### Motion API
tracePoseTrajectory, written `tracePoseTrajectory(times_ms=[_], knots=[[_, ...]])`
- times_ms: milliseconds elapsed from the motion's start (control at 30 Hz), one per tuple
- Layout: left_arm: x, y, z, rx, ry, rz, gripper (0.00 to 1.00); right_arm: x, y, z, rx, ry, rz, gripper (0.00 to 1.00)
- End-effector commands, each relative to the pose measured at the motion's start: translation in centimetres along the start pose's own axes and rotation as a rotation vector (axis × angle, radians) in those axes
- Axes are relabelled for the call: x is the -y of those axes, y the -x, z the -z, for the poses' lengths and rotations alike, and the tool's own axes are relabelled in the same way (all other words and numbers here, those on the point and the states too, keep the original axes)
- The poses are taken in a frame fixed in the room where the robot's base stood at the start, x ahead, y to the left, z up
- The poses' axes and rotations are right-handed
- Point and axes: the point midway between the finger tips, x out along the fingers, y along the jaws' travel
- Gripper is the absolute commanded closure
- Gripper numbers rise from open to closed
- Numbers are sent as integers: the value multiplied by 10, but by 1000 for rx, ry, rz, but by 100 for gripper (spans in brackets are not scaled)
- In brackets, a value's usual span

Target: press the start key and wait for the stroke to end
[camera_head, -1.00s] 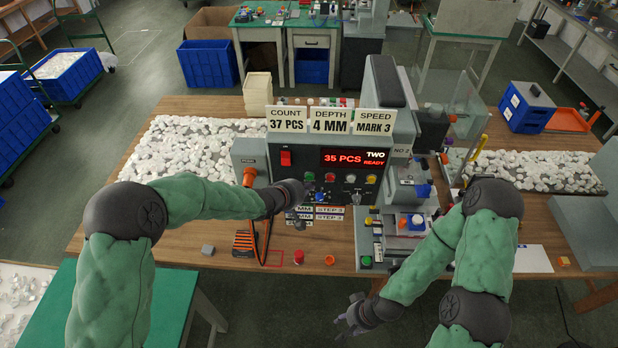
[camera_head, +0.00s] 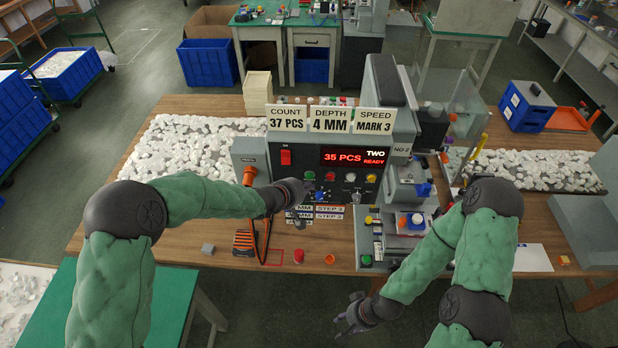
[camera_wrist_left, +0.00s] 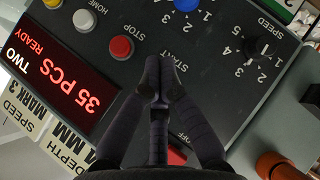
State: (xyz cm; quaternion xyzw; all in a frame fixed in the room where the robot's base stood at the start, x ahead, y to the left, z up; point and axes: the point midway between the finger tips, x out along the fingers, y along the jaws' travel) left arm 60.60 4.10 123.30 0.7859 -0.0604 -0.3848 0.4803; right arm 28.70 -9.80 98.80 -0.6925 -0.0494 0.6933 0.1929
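The pad printer (camera_head: 390,110) has a dark control panel whose red display (camera_head: 354,157) reads 35 PCS, TWO, READY. A green key (camera_head: 310,176), a red STOP key (camera_head: 330,176), a white HOME key (camera_head: 350,177) and a yellow key (camera_head: 370,178) sit in a row. My left gripper (camera_head: 303,187) is at the panel's left end, by the green key. In the left wrist view its fingers (camera_wrist_left: 161,66) are together beside the START label, covering the key there; contact cannot be told. My right gripper (camera_head: 347,322) is low in front of the table, fingers apart and empty.
Signs above the panel read 37 PCS (camera_head: 287,118), 4 MM (camera_head: 331,119) and MARK 3 (camera_head: 375,121). The speed knob (camera_wrist_left: 257,47) is right of my left fingers in the wrist view.

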Motion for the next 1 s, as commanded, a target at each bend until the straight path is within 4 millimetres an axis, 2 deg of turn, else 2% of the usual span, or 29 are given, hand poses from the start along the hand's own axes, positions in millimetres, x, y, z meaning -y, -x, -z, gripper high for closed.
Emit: tracePoseTrajectory(times_ms=[1000], knots=[[-3, -6, 6, 0, 0, 0, 100, 2, 6, 0, 0, 0, 0, 60]])
